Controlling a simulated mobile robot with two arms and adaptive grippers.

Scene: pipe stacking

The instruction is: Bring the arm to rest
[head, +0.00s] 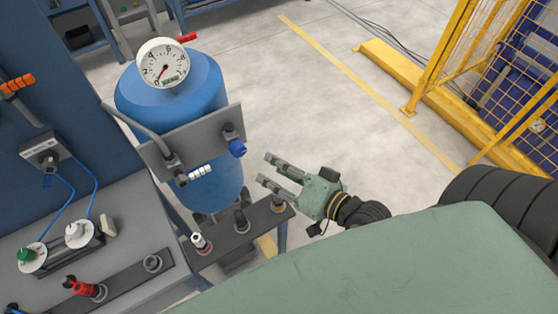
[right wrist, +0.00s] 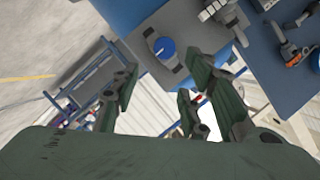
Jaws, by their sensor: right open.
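My right gripper (head: 268,169) points left in the head view, with its fingers parted and nothing between them. It hangs in front of the blue tank, right of the blue knob (head: 237,148) on the tank's grey plate (head: 200,140) and apart from it. In the right wrist view the fingers (right wrist: 160,85) are spread wide and empty. The blue knob (right wrist: 163,47) shows beyond them there. My left gripper is not in view.
The blue tank (head: 212,185) carries a gauge (head: 163,64). A dark rack (head: 222,240) with upright fittings stands below my right gripper. A grey bench (head: 125,235) is at the left. A yellow fence (head: 440,60) is at the right, with clear floor (head: 320,110) between.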

